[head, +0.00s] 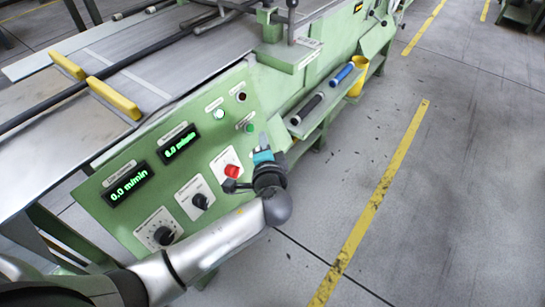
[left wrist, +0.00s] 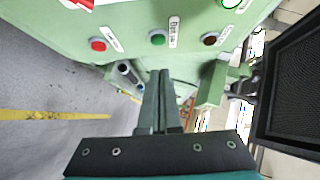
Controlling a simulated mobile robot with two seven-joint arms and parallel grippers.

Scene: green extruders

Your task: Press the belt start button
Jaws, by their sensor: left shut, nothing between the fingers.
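The green control panel (head: 215,150) stands at the left of the head view. The green belt start button (left wrist: 157,39), with a label beside it, shows in the left wrist view; a green button (head: 249,127) also shows near the panel's right edge in the head view. My left gripper (head: 263,141) is shut and empty at that edge. In the left wrist view its fingertips (left wrist: 160,73) lie just below the green button in the picture; I cannot tell whether they touch the panel. My right gripper is not in view.
A red button (left wrist: 97,44) and a dark button (left wrist: 209,39) flank the green one. The panel also has a red switch (head: 232,171), knobs (head: 201,201) and lit displays (head: 128,184). A shelf with rollers (head: 341,73) sits to the right. The floor beyond is clear.

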